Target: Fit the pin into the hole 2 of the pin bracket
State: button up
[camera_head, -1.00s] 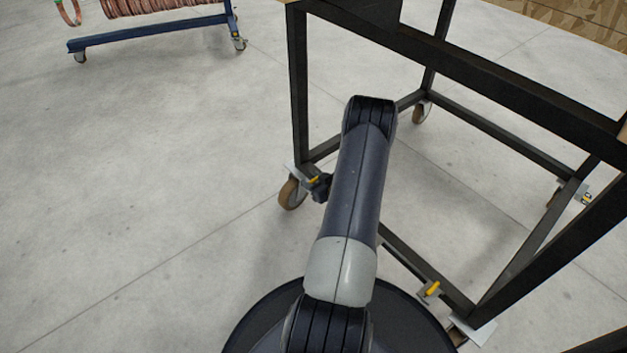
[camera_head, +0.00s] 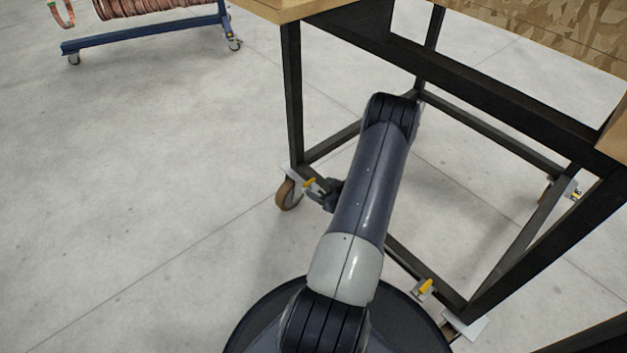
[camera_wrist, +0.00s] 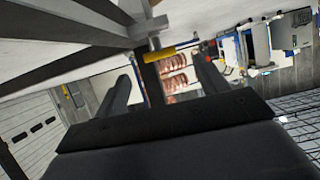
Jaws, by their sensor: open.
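In the wrist view, my gripper (camera_wrist: 163,85) has its two dark fingers apart, with nothing between them. Behind the gap, far off, copper coils show. Neither the pin nor the pin bracket can be seen in either view.
A bench with a black steel frame (camera_head: 293,95), wooden top (camera_head: 270,10) and castors (camera_head: 288,194) stands ahead and to the right, close to my arm. A blue wheeled rack (camera_head: 140,38) with copper coils (camera_head: 150,7) is at the far left. The floor on the left is clear.

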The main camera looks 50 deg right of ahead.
aim_at(309, 181)
jog(key=shift+p+v, duration=0.35)
jog(key=shift+v, duration=1.45)
jog(key=b+x, duration=0.4)
jog(key=x, duration=0.7)
jog(key=shift+w+f+b, duration=0.1)
jog(key=shift+f+b, duration=0.1)
jog(key=shift+b, duration=0.1)
jog(key=shift+r+p, duration=0.55)
jog(key=shift+r, duration=0.3)
